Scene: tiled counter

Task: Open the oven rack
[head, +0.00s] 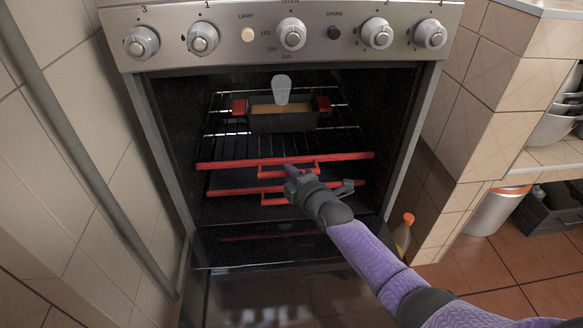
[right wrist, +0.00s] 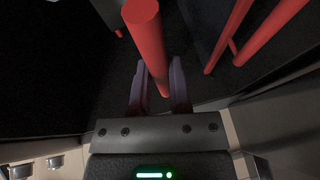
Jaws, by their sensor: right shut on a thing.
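The oven (head: 290,30) stands open with its door (head: 290,245) folded down. The upper oven rack has a red front bar (head: 225,163) and a smaller red handle (head: 270,173) below it. A lower rack (head: 235,190) with a similar red bar and handle sits beneath. My right gripper (head: 293,174) is at the upper rack's handle. In the right wrist view, a red bar (right wrist: 143,25) lies between the fingers of the right gripper (right wrist: 158,80), which is shut on it. My left gripper is not in view.
A loaf pan (head: 283,122) with red end grips and yellowish contents sits on the upper rack. A grey tag-like shape (head: 281,88) shows above it. A bottle with an orange cap (head: 403,234) stands right of the door. Tiled walls flank the oven on both sides.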

